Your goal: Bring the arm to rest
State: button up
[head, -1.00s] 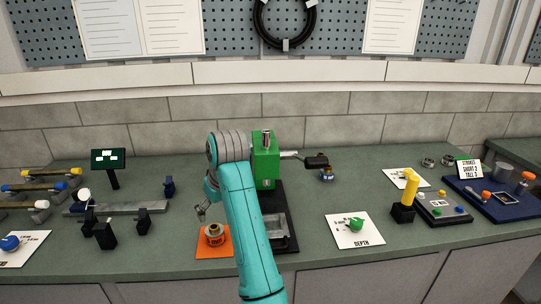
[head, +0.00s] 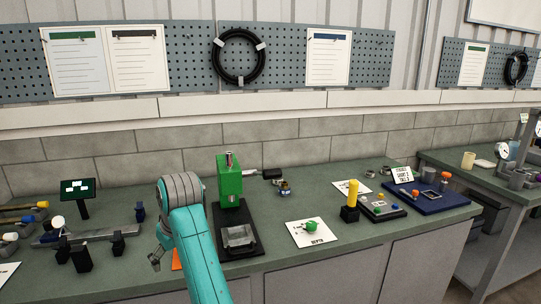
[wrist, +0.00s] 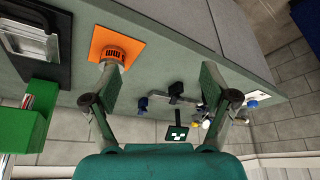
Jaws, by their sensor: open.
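My teal arm (head: 190,240) reaches over the front left of the green bench in the head view. My gripper (head: 155,262) hangs at its end, near the bench's front edge, just left of an orange mat (head: 177,262) that the arm mostly hides. In the wrist view, which looks upside down, my gripper (wrist: 158,82) has its two fingers wide apart with nothing between them. The orange mat (wrist: 133,46) with a round metal piece on it (wrist: 112,56) shows beyond the left finger, which overlaps that piece in the picture; I cannot tell whether they touch.
A green press (head: 229,182) stands right of my arm. A small screen (head: 77,190) and a grey rail (head: 90,232) with black stands are to the left. A yellow post (head: 352,195), a control box and a blue tray (head: 430,197) are to the right.

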jog(key=s+d+f+m+t, duration=0.1)
jog(key=d+f, duration=0.5)
jog(key=f, duration=0.5)
jog(key=s+d+f+m+t, duration=0.15)
jog(key=d+f, duration=0.35)
jog(key=f, duration=0.7)
jog(key=s+d+f+m+t, duration=0.3)
jog(key=s+d+f, duration=1.05)
jog(key=d, duration=0.25)
jog(key=s+d+r+m+t+h, duration=0.15)
jog(key=s+d, duration=0.35)
jog(key=s, duration=0.5)
jog(key=s+d+r+m+t, duration=0.1)
jog(key=s+d+t, duration=0.1)
jog(key=s+d, duration=0.6)
jog(key=s+d+r+m+t+h, duration=0.2)
jog(key=s+r+t, duration=0.1)
jog(key=s+r, duration=1.3)
jog(key=shift+s+d, duration=0.15)
jog(key=shift+s, duration=1.05)
